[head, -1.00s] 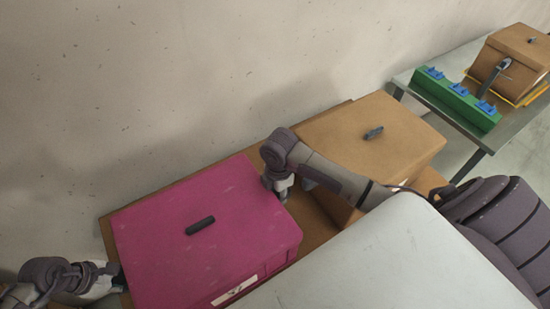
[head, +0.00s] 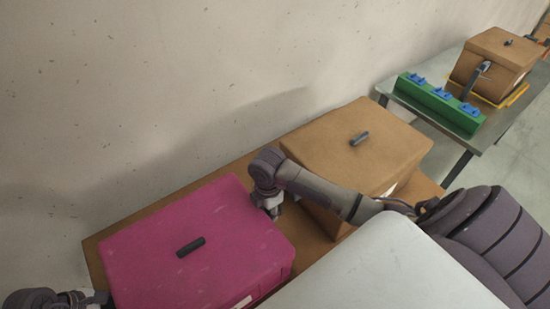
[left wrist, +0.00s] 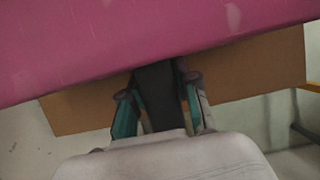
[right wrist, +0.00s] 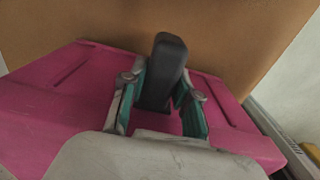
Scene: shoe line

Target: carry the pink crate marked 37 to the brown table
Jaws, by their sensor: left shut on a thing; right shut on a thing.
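The pink crate (head: 195,225) with a dark lid handle is at the lower left in the head view, over the brown table (head: 91,262). A pale label (head: 240,302) on its near side is cut off and unreadable. My right gripper (head: 273,212) is at its right end, shut on a dark side handle (right wrist: 163,75) in the right wrist view. My left gripper (head: 104,299) is at its left end, mostly cut off. The left wrist view shows it shut on the other dark side handle (left wrist: 156,98). I cannot tell whether the crate's bottom touches the table.
A brown box (head: 345,160) stands just right of the crate, behind my right arm. A wall (head: 180,80) runs along the back. At the upper right, a grey table (head: 505,130) bears a green rack (head: 440,105) with blue parts and another brown box (head: 495,65).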

